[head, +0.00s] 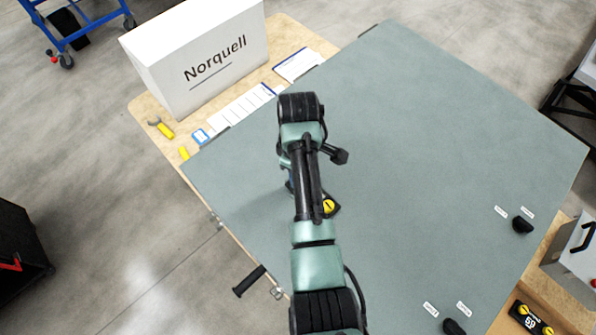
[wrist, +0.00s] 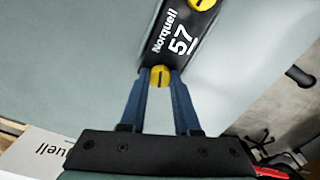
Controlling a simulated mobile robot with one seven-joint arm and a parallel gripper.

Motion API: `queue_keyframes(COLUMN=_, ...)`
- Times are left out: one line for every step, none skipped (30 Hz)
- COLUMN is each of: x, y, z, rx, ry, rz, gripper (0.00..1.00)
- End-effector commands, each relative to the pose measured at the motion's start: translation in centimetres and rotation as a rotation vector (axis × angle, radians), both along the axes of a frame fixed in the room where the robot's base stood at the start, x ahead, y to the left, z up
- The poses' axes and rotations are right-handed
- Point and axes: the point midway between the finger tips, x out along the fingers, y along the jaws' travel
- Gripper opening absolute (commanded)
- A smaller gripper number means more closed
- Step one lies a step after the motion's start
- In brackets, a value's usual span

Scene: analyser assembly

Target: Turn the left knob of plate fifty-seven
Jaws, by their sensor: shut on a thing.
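Plate fifty-seven (wrist: 178,38) is a black plate with white "Norquell 57" lettering, lying on the grey-green panel (wrist: 85,60). It has two yellow knobs with a dark slot line. The left knob (wrist: 160,76), at the start of the lettering, is between the blue fingertips of my gripper (wrist: 160,72), which is shut on it. The other knob (wrist: 201,4) is at the top edge of the wrist view, clear of the fingers. In the head view my arm hides most of the plate and the gripper; one yellow knob (head: 328,206) shows beside the arm.
The panel (head: 430,120) is mostly bare. Black knobs (head: 522,225) with white labels stand on its right side. Plate 59 (head: 530,322) is at the lower right. A white Norquell box (head: 200,55), papers (head: 240,108) and a yellow-handled tool (head: 162,129) lie beyond its upper left edge.

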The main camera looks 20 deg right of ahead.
Motion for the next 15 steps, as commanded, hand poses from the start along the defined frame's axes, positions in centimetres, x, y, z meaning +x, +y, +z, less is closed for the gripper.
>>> queue_keyframes(x=-0.43, y=0.06, z=-0.47, rx=0.004, ry=0.012, rz=0.043, gripper=0.00)
queue_keyframes(x=-0.43, y=0.06, z=-0.48, rx=0.005, ry=0.013, rz=0.072, gripper=0.00)
queue_keyframes(x=-0.44, y=0.05, z=-0.49, rx=0.004, ry=0.013, rz=0.110, gripper=0.00)
queue_keyframes(x=-0.44, y=0.05, z=-0.49, rx=0.004, ry=0.013, rz=0.139, gripper=0.00)
queue_keyframes(x=-0.45, y=0.06, z=-0.49, rx=0.004, ry=0.013, rz=0.168, gripper=0.00)
queue_keyframes(x=-0.46, y=0.05, z=-0.50, rx=0.004, ry=0.013, rz=0.205, gripper=0.00)
queue_keyframes(x=-0.46, y=0.05, z=-0.50, rx=0.005, ry=0.014, rz=0.234, gripper=0.00)
queue_keyframes(x=-0.47, y=0.05, z=-0.51, rx=0.005, ry=0.014, rz=0.262, gripper=0.00)
queue_keyframes(x=-0.47, y=0.05, z=-0.52, rx=0.005, ry=0.014, rz=0.300, gripper=0.00)
queue_keyframes(x=-0.48, y=0.05, z=-0.52, rx=0.005, ry=0.014, rz=0.329, gripper=0.00)
queue_keyframes(x=-0.48, y=0.04, z=-0.52, rx=0.006, ry=0.014, rz=0.356, gripper=0.00)
queue_keyframes(x=-0.48, y=0.04, z=-0.53, rx=0.006, ry=0.014, rz=0.394, gripper=0.00)
queue_keyframes(x=-0.49, y=0.05, z=-0.53, rx=0.006, ry=0.014, rz=0.423, gripper=0.00)
queue_keyframes(x=-0.49, y=0.06, z=-0.54, rx=0.006, ry=0.014, rz=0.451, gripper=0.00)
queue_keyframes(x=-0.49, y=0.08, z=-0.54, rx=0.006, ry=0.015, rz=0.490, gripper=0.00)
